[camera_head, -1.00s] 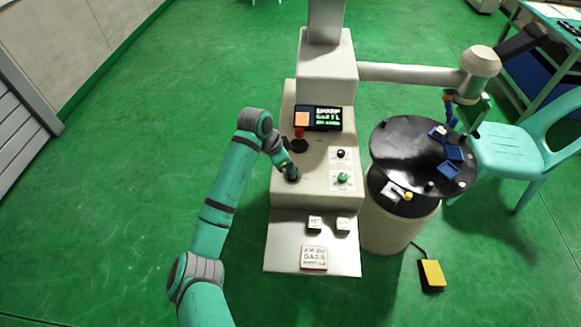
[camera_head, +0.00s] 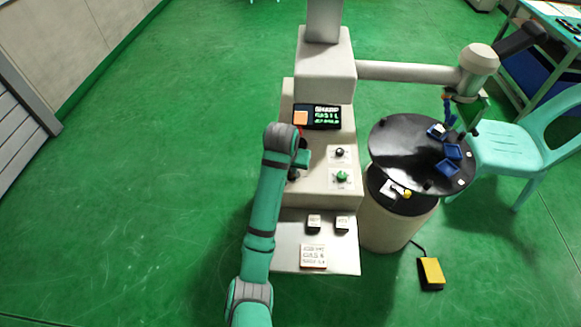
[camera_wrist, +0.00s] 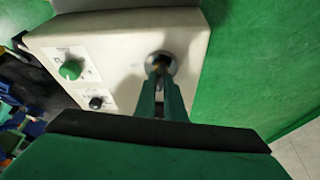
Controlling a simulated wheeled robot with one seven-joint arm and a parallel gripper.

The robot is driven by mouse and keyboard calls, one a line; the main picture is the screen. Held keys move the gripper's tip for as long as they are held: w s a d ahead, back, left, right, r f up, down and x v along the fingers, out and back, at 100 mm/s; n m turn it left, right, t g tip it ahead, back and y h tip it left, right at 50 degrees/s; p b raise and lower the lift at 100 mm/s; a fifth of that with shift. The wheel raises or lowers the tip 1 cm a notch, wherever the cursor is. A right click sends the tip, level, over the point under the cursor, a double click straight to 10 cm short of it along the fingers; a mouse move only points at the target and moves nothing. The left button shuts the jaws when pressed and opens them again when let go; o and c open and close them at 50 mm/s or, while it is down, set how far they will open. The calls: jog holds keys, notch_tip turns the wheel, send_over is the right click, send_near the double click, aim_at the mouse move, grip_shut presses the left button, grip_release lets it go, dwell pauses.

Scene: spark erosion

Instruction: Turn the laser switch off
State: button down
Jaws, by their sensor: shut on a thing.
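The laser switch appears to be the round metal fitting (camera_wrist: 161,62) on the cream machine's sloped panel, in the wrist view; I cannot read any label for it. My gripper (camera_wrist: 161,84) reaches it with both green fingertips close together, shut on the small part at its middle. The fingertips hide part of the switch, so its turned position cannot be told. In the head view my arm covers most of the switch and my gripper. A green knob (camera_head: 341,175) and a black knob (camera_head: 340,152) sit to its right there.
The cream machine (camera_head: 326,75) carries a small lit display (camera_head: 317,116) above the panel. Two small white blocks and a labelled plate (camera_head: 313,256) lie on its lower ledge. A round black table (camera_head: 400,150) stands at right, with a yellow pedal (camera_head: 430,272) on the floor.

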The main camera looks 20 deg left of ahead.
jog(key=shift+n+y, duration=0.4)
jog(key=shift+n, duration=0.7)
jog(key=c, duration=1.8)
grip_release()
jog(key=shift+c, duration=0.2)
